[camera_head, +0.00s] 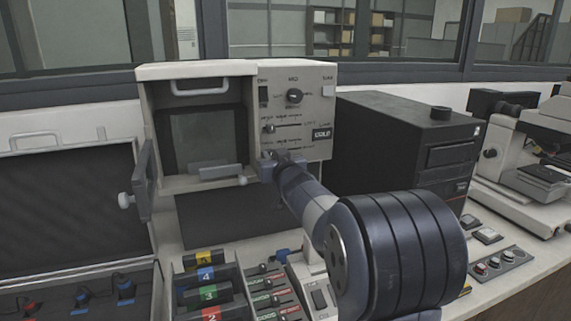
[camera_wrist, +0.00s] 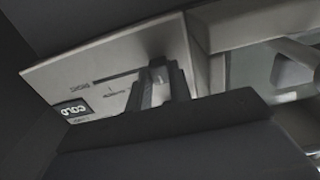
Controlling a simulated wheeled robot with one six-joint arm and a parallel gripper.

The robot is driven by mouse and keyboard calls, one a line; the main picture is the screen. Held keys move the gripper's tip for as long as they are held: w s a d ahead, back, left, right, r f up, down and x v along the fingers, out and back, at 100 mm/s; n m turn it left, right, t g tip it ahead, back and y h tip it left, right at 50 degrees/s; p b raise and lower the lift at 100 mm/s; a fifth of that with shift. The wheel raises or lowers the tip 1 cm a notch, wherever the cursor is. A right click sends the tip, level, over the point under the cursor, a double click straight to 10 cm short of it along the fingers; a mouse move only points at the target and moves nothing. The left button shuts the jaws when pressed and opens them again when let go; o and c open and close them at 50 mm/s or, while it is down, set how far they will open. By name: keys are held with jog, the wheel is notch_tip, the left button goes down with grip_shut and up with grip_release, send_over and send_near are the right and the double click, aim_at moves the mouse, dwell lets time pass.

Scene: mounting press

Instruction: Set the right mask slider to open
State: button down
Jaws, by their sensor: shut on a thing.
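The pale control panel (camera_head: 313,108) is on the right of the press front. It has two horizontal sliders. The upper slider's knob (camera_head: 268,128) is at the left end of its slot. The lower slider's slot (camera_head: 290,149) runs right from my gripper (camera_head: 270,160); the slot also shows in the wrist view (camera_wrist: 118,77). In the wrist view my gripper (camera_wrist: 160,78) is shut around the lower slider's knob (camera_wrist: 157,62), at the slot's left end on the panel. The head view hides this knob behind the gripper. The labels are too small to read surely.
The press's open chamber (camera_head: 200,120) is left of the panel, with a handled door piece (camera_head: 215,172) low in front. A dark box (camera_head: 400,140) stands close on the right. Numbered coloured modules (camera_head: 205,275) and an open case (camera_head: 75,165) are in front and left.

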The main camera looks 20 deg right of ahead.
jog(key=shift+a, duration=0.15)
jog(key=c, duration=1.4)
grip_release()
jog(key=shift+a, duration=0.15)
jog(key=shift+o, duration=0.6)
